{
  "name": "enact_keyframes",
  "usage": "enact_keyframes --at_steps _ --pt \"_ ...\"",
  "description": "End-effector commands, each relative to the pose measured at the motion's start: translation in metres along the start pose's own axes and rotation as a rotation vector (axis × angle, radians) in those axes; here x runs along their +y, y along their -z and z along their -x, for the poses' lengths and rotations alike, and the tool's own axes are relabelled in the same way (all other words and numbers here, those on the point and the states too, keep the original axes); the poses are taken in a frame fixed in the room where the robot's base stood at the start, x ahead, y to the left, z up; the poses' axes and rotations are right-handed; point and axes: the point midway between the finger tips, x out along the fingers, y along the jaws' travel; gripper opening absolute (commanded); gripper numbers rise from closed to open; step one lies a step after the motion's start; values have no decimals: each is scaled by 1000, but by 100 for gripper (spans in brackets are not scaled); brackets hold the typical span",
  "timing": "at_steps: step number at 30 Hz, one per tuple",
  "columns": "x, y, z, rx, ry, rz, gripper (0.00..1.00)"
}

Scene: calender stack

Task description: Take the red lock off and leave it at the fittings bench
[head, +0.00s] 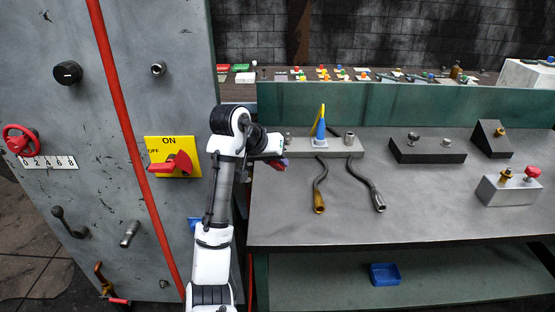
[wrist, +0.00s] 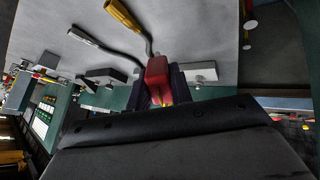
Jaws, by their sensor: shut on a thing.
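The red lock (wrist: 157,78) is between the dark fingers of my gripper (wrist: 162,88) in the wrist view. In the head view, my gripper (head: 277,163) is at the left end of the fittings bench (head: 300,218), by the grey block with the blue and yellow piece. The lock is mostly hidden there, and I cannot tell whether it touches the bench. The red rotary switch (head: 172,164) sits on a yellow ON/OFF plate (head: 190,143) on the grey panel at left, with no lock visible on it.
Two hoses with metal ends (head: 319,200) (head: 379,200) lie on the bench. A dark block (head: 428,152) and a grey block with a red knob (head: 508,191) stand at right. The bench's front middle is clear. A blue bin (head: 385,274) sits on the lower shelf.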

Motion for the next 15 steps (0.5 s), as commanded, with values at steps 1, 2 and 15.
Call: enact_keyframes --at_steps 1,2,15 --pt "0 0 0 1 0 0 0" --pt "0 0 1 0 0 0 0" --pt "-11 -20 -27 -3 -1 1 0"
